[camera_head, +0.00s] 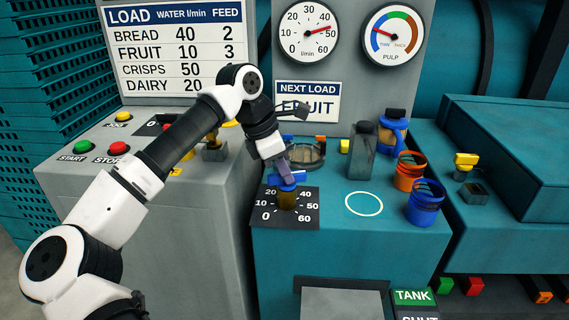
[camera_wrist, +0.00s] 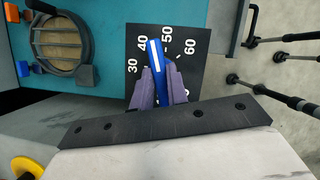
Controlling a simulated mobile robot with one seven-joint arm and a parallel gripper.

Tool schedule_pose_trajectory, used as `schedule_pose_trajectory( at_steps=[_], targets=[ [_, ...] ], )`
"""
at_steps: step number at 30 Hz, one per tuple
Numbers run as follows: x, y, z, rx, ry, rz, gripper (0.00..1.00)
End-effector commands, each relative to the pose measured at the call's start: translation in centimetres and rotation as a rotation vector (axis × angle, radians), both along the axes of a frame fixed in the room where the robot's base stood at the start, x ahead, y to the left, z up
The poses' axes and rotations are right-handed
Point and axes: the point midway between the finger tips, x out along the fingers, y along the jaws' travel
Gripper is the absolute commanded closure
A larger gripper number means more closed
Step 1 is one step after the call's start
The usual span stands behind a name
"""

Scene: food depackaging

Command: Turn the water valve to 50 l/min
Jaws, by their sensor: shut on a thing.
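The blue valve handle (camera_wrist: 156,57) with a white stripe stands on a black dial plate (camera_wrist: 190,67) numbered up to 60. In the wrist view its tip points between 40 and 50. My gripper (camera_wrist: 159,76) is shut on the handle, one purple finger on each side. In the head view my gripper (camera_head: 286,176) reaches down onto the valve handle (camera_head: 287,179) above its brass stem. The fingers cover part of the handle. The l/min gauge (camera_head: 309,45) has its red needle between 40 and 50, nearer 50.
A load chart (camera_head: 180,50) and a NEXT LOAD sign reading FRUIT (camera_head: 307,101) stand behind. Right of the dial are a grey container (camera_head: 362,152), an orange cup (camera_head: 408,172) and a blue cup (camera_head: 424,203). A round hatch (camera_head: 307,155) lies behind the valve. The white-ringed spot (camera_head: 364,203) is empty.

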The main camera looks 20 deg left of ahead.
Motion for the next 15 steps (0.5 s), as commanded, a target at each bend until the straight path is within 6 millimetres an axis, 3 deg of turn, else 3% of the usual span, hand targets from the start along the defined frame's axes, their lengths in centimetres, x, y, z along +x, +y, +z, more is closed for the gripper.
schedule_pose_trajectory(
  at_steps=[15],
  targets=[
    [0.25,0.07,0.17,0.000,-0.002,-0.356,1.00]
  ],
)
